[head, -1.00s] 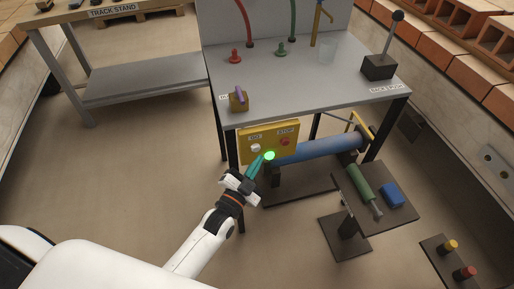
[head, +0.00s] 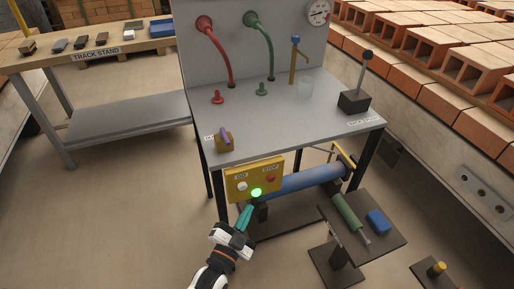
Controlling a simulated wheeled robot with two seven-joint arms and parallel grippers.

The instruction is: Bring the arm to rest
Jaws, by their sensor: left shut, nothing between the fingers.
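My left gripper (head: 246,216) shows at the lower middle of the head view, its arm coming up from the bottom edge. Its teal fingers are shut with nothing between them. The fingertips are just below a yellow control box (head: 238,184) with a white GO button (head: 242,187) and a red STOP button (head: 271,179). A lit green spot (head: 256,192) shows at the box's lower edge, close by the fingertips; I cannot tell whether they touch. My right gripper is out of view.
A grey bench (head: 285,125) with hoses and a lever (head: 355,98) stands above the box. A blue cylinder (head: 305,181) runs right of it. A small dark stand (head: 375,240) holds a green-handled tool (head: 347,212) and a blue block (head: 378,222). Floor on the left is clear.

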